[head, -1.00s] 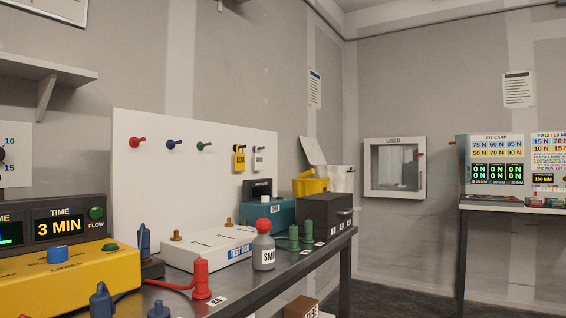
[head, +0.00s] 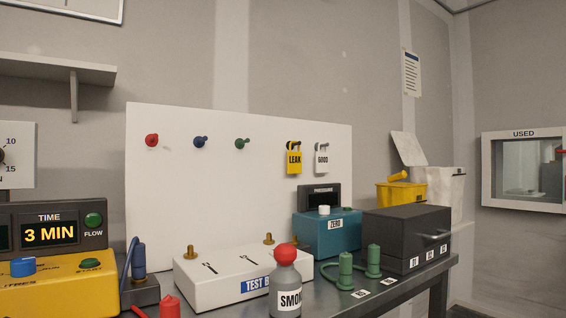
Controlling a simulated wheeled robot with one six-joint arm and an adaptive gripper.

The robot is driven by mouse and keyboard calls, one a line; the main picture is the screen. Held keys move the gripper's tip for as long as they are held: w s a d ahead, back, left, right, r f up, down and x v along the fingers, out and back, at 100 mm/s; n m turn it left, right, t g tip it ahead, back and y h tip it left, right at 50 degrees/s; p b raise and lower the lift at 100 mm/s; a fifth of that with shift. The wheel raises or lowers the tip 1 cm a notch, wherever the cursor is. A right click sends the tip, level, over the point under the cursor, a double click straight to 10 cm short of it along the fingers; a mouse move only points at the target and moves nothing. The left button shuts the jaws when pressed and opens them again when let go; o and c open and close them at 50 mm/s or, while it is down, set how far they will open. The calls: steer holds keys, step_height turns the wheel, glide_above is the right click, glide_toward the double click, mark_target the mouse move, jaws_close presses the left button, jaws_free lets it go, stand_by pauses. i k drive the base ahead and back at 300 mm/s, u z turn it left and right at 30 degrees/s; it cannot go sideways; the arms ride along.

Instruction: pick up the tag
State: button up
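Two tags hang on pegs on the white upright board (head: 180,230) in the head view. The yellow tag (head: 294,159) reads LEAK. The white tag (head: 321,159) to its right reads GOOD. Each hangs upright from a dark hook. To their left, red (head: 152,140), blue (head: 200,141) and green (head: 242,143) pegs are bare. My gripper does not show in the head view.
Below the board stand a white test box (head: 235,284), a teal pressure unit (head: 330,236), a dark box (head: 408,232), green fittings (head: 345,270) and a red-capped smoke bottle (head: 285,285). A yellow timer unit (head: 70,290) is at left. Open air lies before the tags.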

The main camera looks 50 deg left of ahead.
mark_target(294, 158)
steer(key=u, duration=0.7)
steer(key=i, duration=0.75)
steer(key=u, duration=0.85)
